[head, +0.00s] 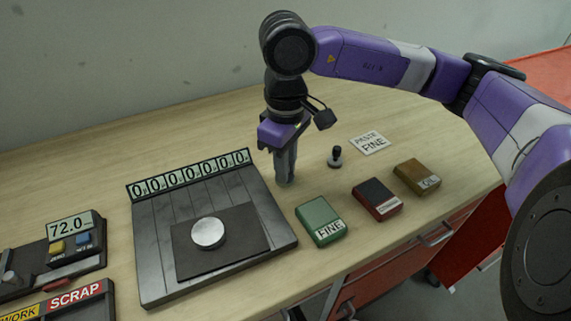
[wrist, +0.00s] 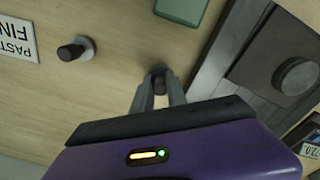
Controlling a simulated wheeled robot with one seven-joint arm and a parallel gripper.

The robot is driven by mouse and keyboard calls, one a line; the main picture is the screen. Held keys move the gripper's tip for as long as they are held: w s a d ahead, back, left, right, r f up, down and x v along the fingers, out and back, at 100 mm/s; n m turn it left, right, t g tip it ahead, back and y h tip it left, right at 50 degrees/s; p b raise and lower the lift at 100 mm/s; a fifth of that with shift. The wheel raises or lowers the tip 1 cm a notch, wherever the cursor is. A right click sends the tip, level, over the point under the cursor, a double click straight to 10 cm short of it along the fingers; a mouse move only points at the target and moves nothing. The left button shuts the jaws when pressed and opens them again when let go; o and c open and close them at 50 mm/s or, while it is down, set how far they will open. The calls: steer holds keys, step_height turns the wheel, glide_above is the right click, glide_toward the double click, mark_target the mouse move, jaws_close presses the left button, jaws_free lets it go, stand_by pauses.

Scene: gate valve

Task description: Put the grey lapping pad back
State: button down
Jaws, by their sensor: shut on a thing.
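My gripper (head: 284,178) points straight down over the table, just right of the dark ribbed board. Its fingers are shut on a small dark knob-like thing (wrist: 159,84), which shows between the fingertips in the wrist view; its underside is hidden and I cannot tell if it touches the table. A grey disc with a black knob (head: 335,160), like a lapping pad, stands upright on the table to the right, apart from the gripper. It also shows in the wrist view (wrist: 84,47). Which is the grey pad is not certain.
The board (head: 160,270) carries a dark sheet (head: 247,240) with a silver disc (head: 208,232). Green (head: 315,212), dark red (head: 377,192) and brown (head: 415,172) boxes line the front. A "PASTE FINE" card (head: 369,143) lies behind.

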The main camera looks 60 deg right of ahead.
steer(key=shift+f+b, duration=0.15)
steer(key=shift+b, duration=0.15)
steer(key=c, duration=1.3)
jaws_free()
steer(key=shift+c, duration=0.2)
steer(key=shift+r+p, duration=0.3)
steer(key=shift+p, duration=0.1)
step_height(320, 180, up, 12)
steer(key=b, duration=0.1)
steer(key=shift+s+f, duration=0.1)
steer(key=shift+f, duration=0.05)
